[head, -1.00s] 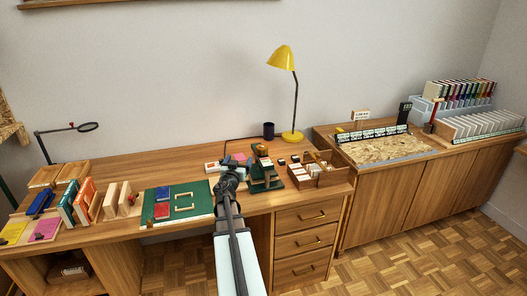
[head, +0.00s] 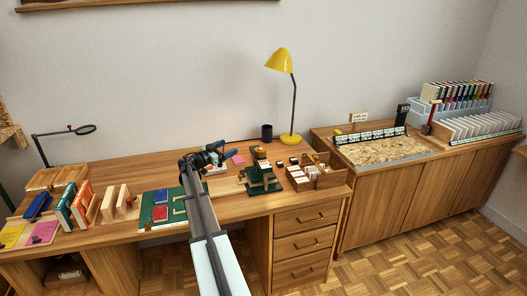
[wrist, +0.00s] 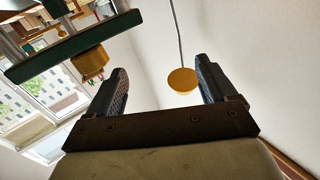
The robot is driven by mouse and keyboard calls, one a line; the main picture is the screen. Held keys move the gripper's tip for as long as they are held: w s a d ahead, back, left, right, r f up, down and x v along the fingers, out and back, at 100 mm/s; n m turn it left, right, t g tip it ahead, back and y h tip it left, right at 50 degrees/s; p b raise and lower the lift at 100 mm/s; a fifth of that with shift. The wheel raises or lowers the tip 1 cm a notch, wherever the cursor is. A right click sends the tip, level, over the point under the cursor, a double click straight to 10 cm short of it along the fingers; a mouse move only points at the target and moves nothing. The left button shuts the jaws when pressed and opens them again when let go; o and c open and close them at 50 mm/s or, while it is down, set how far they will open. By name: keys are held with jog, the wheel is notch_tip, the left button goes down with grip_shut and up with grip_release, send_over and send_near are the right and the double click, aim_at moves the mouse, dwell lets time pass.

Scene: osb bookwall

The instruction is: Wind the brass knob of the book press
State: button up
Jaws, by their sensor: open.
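The green book press (head: 263,182) stands on the desk, right of my gripper (head: 221,150) in the head view. Its brass knob (head: 260,153) is on top. In the wrist view, which looks upside down, the press's green top bar (wrist: 75,48) and the knob (wrist: 90,62) show at the upper left, outside my left-hand finger. My gripper (wrist: 161,66) is open and empty, at about the knob's height, and apart from it. The lower part of the press is cut off in the wrist view.
A yellow lamp (head: 280,60) stands behind the press; its shade (wrist: 182,81) shows between my fingers, further off. A dark cup (head: 267,131) is near it. A wooden box (head: 325,178) of small items sits right of the press. A green mat (head: 175,205) lies left.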

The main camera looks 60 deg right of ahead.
aim_at(263, 149)
jog(key=s+a+m+g+y, duration=0.3)
jog(key=s+m+g, duration=0.1)
jog(key=s+g, duration=0.25)
jog(key=shift+n, duration=0.3)
jog(key=x, duration=1.3)
jog(key=shift+s+d+f, duration=0.1)
jog(key=shift+s+f, duration=0.25)
jog(key=shift+f, duration=0.05)
jog(key=shift+c, duration=0.4)
jog(key=c, duration=0.9)
jog(key=shift+n+t, duration=0.3)
jog(key=shift+t, duration=0.15)
